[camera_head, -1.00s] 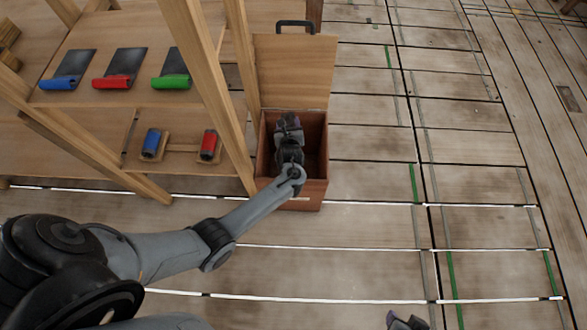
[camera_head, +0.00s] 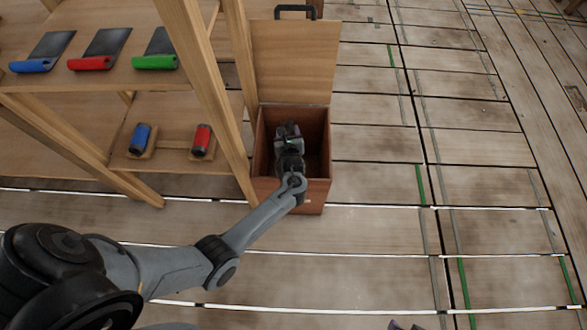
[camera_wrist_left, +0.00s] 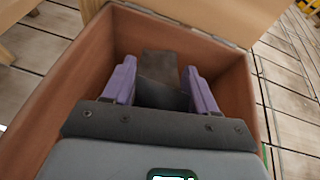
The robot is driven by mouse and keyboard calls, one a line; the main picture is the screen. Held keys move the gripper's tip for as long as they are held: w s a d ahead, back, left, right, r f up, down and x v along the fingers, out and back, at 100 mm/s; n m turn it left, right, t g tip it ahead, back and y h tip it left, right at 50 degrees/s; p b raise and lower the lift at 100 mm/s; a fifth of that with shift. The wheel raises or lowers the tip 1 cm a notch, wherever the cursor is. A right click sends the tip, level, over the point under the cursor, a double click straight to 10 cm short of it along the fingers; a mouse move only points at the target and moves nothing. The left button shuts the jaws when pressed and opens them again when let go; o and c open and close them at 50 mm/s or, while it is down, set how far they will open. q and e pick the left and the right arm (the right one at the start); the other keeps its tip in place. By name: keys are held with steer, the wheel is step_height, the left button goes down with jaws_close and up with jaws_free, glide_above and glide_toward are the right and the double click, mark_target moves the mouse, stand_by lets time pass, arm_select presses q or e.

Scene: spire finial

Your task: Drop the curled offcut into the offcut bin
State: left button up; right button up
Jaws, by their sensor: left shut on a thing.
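The offcut bin (camera_head: 318,196) is a reddish-brown wooden box with its lid (camera_head: 295,62) standing open at the back. My left gripper (camera_head: 288,130) is over the bin's mouth, reaching in between its walls. In the left wrist view, its purple fingers (camera_wrist_left: 160,85) are shut on the curled offcut (camera_wrist_left: 160,62), a dark grey bent sheet. The offcut is between the bin walls (camera_wrist_left: 85,75) in that view; its height above the floor of the bin cannot be told. In the head view the gripper hides the offcut. Only a tip of my right gripper (camera_head: 400,325) shows at the bottom edge.
A wooden shelf unit with slanted posts (camera_head: 200,75) stands close to the bin's left. It holds dark sheets with blue, red and green rolls (camera_head: 155,62), and a blue (camera_head: 141,138) and a red (camera_head: 202,138) cylinder below. The plank floor to the right is clear.

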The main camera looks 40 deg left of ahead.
arm_select(q)
steer(key=shift+f, duration=0.15)
steer(key=o, duration=1.3)
steer(key=shift+s+d+r+p, duration=0.3)
steer(key=shift+p, duration=0.1)
steer(key=shift+p+v, duration=3.15)
steer(key=shift+v, duration=1.75)
